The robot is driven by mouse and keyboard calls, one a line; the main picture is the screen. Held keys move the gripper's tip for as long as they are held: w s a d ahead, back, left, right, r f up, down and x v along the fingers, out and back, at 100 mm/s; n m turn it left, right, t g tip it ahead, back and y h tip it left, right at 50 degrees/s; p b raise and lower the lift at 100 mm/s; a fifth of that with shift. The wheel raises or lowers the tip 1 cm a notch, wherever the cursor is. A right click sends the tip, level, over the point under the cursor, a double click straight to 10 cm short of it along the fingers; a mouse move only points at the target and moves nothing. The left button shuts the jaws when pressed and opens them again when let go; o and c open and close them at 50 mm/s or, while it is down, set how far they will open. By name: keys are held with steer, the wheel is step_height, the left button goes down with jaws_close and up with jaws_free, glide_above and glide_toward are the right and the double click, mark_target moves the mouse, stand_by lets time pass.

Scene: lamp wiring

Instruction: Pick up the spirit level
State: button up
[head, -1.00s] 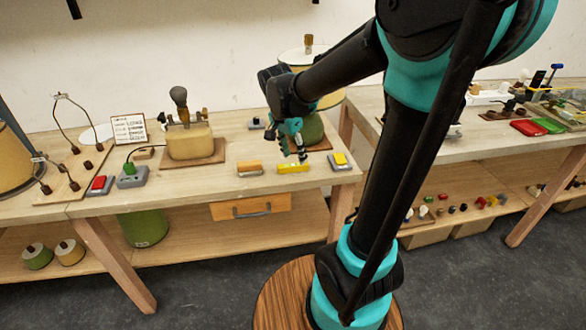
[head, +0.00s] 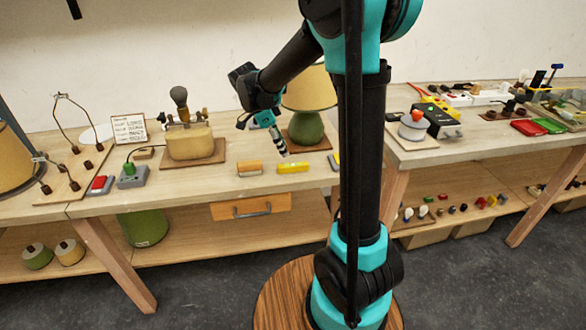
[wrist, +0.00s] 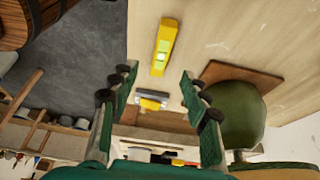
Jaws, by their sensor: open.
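The spirit level (head: 293,167) is a yellow bar lying on the left wooden bench, near its front edge. It also shows in the wrist view (wrist: 163,47), beyond my fingertips and roughly lengthwise to the view, with pale green vial windows. My gripper (head: 282,150) is above the bench, up and slightly left of the level in the head view, tilted. In the wrist view my gripper (wrist: 158,84) has its fingers spread wide with nothing between them. It is apart from the level.
An orange-topped block (head: 249,168) lies just left of the level. A grey box with a yellow top (wrist: 152,100) is near its other end, mostly hidden by my arm in the head view. A green lamp (head: 306,128) stands behind on a wooden board.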

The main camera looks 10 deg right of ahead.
mark_target(292, 165)
steer(key=x, duration=0.9)
steer(key=shift+w, duration=0.15)
steer(key=shift+c, duration=0.6)
jaws_close()
